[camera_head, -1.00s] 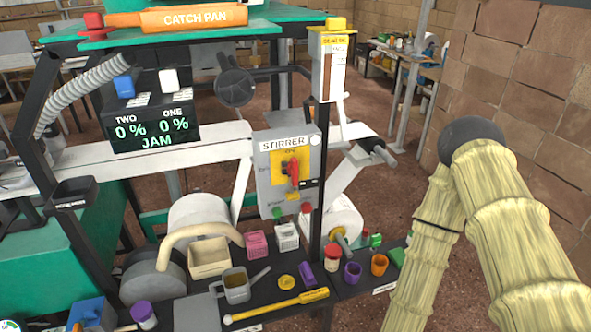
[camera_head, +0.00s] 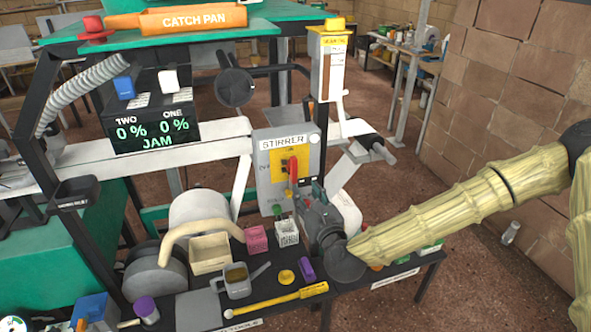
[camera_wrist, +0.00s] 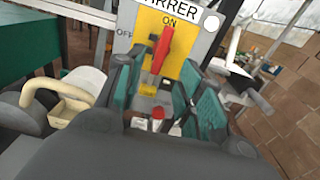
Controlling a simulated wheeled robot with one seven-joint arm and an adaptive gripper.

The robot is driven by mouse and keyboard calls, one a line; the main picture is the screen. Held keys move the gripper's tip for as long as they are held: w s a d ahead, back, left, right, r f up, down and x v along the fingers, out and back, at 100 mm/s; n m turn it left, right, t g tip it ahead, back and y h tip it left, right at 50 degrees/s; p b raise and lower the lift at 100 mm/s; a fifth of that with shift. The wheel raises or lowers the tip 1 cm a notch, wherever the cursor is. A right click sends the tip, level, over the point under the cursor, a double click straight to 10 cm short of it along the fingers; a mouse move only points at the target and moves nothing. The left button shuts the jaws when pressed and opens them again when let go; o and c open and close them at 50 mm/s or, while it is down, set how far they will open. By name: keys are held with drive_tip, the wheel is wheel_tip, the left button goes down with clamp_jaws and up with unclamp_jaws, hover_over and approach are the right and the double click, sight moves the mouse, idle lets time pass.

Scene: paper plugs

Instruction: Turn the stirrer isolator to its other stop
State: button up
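The stirrer isolator is a red handle (camera_head: 292,167) on a yellow plate (camera_head: 279,157), on the front of a grey box (camera_head: 265,187) labelled STIRRER. In the wrist view the handle (camera_wrist: 163,48) stands nearly upright, its upper end toward the ON mark; OFF is marked at the left. My gripper (camera_wrist: 162,75) is open, its two green-padded fingers apart on either side of the view, with the handle showing between and beyond them. In the head view my gripper (camera_head: 305,192) is just below and right of the handle. I cannot tell whether a finger touches it.
A black post with a beige box (camera_head: 330,68) stands right of the isolator. Below are a white basket (camera_head: 286,232), a pink basket (camera_head: 256,239), a grey jug (camera_head: 238,281) and a yellow-handled tool (camera_head: 279,301) on the dark bench. A brick wall (camera_head: 520,85) is at the right.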

sight(295, 169)
drive_tip(key=p+x, duration=0.1)
drive_tip(key=x, duration=0.2)
drive_tip(key=p+x, duration=0.1)
drive_tip(key=x, duration=0.3)
drive_tip(key=r+p+x, duration=0.1)
drive_tip(key=x, duration=0.3)
drive_tip(key=shift+w+d, duration=0.1)
drive_tip(key=shift+d, duration=0.15)
clamp_jaws()
